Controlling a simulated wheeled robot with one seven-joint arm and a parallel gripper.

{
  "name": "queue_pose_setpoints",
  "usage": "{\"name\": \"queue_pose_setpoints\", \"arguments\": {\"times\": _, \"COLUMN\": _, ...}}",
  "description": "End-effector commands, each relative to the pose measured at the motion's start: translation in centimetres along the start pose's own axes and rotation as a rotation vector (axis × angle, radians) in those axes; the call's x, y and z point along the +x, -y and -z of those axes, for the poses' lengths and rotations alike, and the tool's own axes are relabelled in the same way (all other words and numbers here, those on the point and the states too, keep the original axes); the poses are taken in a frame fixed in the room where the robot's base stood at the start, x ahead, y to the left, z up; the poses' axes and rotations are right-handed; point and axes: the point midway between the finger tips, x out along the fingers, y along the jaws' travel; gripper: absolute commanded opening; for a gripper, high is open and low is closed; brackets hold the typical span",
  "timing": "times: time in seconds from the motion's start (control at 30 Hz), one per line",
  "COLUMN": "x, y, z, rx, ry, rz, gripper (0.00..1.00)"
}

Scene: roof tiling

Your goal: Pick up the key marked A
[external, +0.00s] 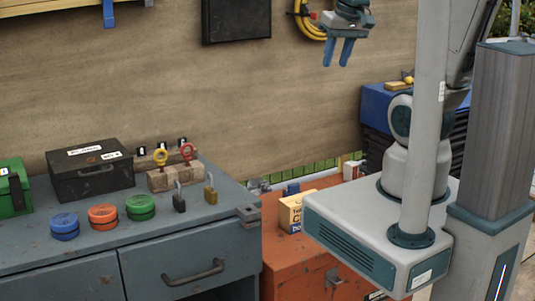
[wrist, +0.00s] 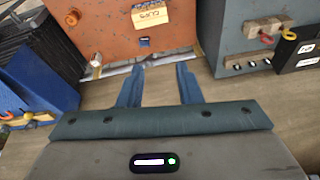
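A key with a yellow ring head (external: 160,157) and a key with a red ring head (external: 187,152) stand upright in a wooden block (external: 160,181) on the grey-blue workbench. Small black tags with white marks show behind them; I cannot read which is A. The red key (wrist: 267,39) and yellow key (wrist: 289,28) also show at the upper right of the wrist view. My gripper (external: 337,62) is high in front of the wall, right of and well above the keys. Its two blue fingers (wrist: 159,72) are apart with nothing between them.
A dark padlock (external: 179,203) and a brass padlock (external: 210,193) stand before the block. A black box (external: 92,178) and blue, orange and green round tins (external: 103,216) are to its left. An orange cabinet (external: 300,262) carries a yellow box (external: 290,213).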

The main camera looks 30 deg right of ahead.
Motion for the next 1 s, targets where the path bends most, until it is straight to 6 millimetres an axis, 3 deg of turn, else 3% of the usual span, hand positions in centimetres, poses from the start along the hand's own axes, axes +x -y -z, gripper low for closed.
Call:
{"name": "queue_pose_setpoints", "arguments": {"times": 0.27, "x": 1.8, "y": 6.1, "z": 9.2, "rx": 0.366, "ry": 0.083, "rz": 0.081, "gripper": 0.32}}
{"name": "queue_pose_setpoints", "arguments": {"times": 0.5, "x": 5.2, "y": 12.8, "z": 15.9, "rx": 0.684, "ry": 0.182, "rz": 0.118, "gripper": 0.32}}
{"name": "queue_pose_setpoints", "arguments": {"times": 0.8, "x": 12.0, "y": 22.4, "z": 21.5, "rx": 1.061, "ry": 0.327, "rz": 0.11, "gripper": 0.32}}
{"name": "queue_pose_setpoints", "arguments": {"times": 1.0, "x": 17.4, "y": 29.1, "z": 22.9, "rx": 1.288, "ry": 0.427, "rz": 0.068, "gripper": 0.32}}
